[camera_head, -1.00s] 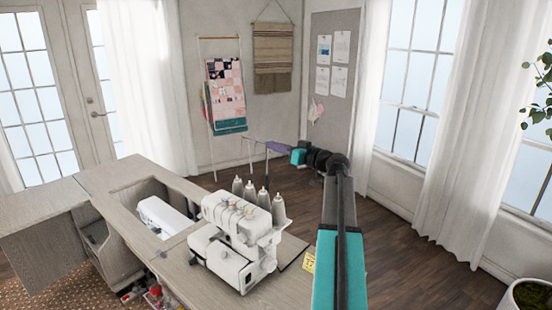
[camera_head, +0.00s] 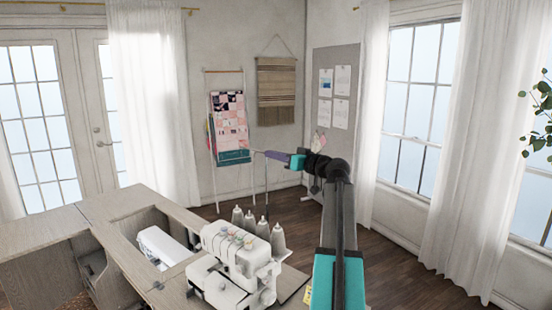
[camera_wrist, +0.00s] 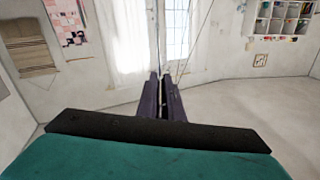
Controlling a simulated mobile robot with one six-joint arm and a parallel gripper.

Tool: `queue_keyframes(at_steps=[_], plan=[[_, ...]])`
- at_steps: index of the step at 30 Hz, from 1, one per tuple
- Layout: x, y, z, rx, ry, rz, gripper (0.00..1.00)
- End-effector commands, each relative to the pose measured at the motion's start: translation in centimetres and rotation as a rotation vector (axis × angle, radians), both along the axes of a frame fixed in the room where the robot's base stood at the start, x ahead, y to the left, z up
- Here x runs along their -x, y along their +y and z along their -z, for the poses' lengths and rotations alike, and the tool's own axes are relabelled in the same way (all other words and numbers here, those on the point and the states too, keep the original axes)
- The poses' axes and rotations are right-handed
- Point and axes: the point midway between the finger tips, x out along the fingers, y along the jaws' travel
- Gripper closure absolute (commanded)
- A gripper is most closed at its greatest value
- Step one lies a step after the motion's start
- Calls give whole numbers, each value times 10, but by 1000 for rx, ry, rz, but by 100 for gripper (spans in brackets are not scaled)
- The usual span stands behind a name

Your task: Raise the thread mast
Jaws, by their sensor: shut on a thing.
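The white overlock machine (camera_head: 235,265) stands on the cabinet top with several grey thread cones (camera_head: 250,222) behind it. The thread mast (camera_head: 253,180) shows as a thin pale upright rising behind the cones, with its top by my fingertips. My gripper (camera_head: 265,153), with purple fingers, is above and behind the cones and shut on the mast's top part. In the wrist view my fingers (camera_wrist: 160,88) are close together, with a thin rod in line with them. The exact contact is too small to make out.
The wooden cabinet (camera_head: 100,215) has an open well with a white sewing machine (camera_head: 162,246) in it. A quilt rack (camera_head: 230,125) stands at the back wall. Floor on the right (camera_head: 390,270) is clear up to the white curtain (camera_head: 455,150).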

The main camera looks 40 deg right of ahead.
Motion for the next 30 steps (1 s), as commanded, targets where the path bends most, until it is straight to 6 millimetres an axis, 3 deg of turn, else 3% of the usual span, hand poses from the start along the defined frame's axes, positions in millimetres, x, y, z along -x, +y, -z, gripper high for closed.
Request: queue_keyframes(at_steps=[4, 6, 8, 20, 30], plan=[[2, -1, -5, 0, -6, -1, 100], [3, -2, -5, 0, -6, 0, 81], [3, -3, -4, 1, -5, 2, 74], [8, -6, -2, 2, -3, 8, 74], [43, -10, 0, 3, -2, 11, 74]])
